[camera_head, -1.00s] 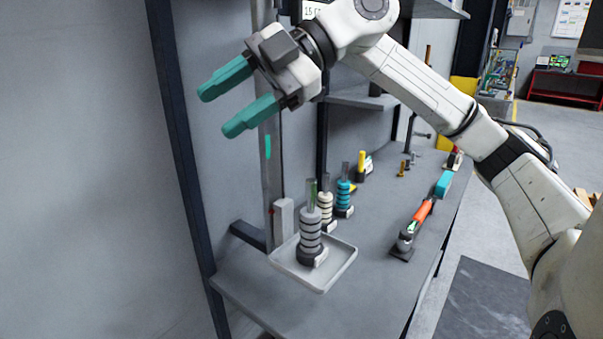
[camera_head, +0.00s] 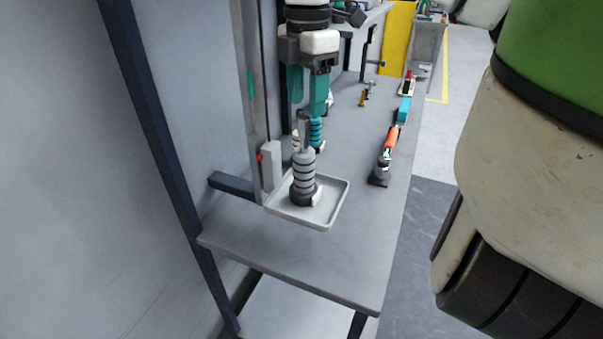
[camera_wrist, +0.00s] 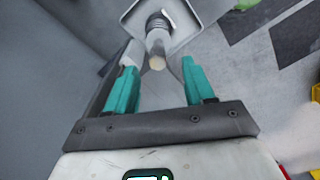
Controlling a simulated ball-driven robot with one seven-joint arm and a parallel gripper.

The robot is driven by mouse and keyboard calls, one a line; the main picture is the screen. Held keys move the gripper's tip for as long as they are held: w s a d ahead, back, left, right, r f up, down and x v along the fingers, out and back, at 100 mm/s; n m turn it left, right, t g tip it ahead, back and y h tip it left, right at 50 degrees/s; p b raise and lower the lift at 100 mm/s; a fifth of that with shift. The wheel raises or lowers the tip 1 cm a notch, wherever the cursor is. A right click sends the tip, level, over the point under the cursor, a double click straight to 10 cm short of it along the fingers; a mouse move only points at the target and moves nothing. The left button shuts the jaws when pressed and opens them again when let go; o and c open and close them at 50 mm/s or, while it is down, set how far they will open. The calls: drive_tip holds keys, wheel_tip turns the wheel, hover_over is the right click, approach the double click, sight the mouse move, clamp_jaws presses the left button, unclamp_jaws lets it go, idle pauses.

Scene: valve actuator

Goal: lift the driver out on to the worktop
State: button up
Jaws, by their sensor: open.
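A grey ribbed piece (camera_head: 303,178) with an upright stem (camera_head: 304,130) stands in a shallow white tray (camera_head: 322,222) at the near end of the worktop (camera_head: 285,254). I cannot tell for sure whether this piece is the driver. My gripper (camera_head: 308,107) points down above it, with teal fingers open and empty. In the wrist view, the stem (camera_wrist: 157,46) points up at the camera, and its pale end shows between the fingertips (camera_wrist: 160,68). I see no finger touching it.
A teal ribbed piece (camera_head: 315,132) stands just behind the tray, partly hidden by my gripper. A grey post (camera_head: 255,105) rises left of the tray. Front worktop is bare.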

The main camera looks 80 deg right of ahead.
sight(304, 118)
drive_tip(key=shift+w+f+p, duration=0.2)
drive_tip(key=shift+f+p, duration=0.65)
drive_tip(key=shift+f, duration=1.9)
clamp_jaws()
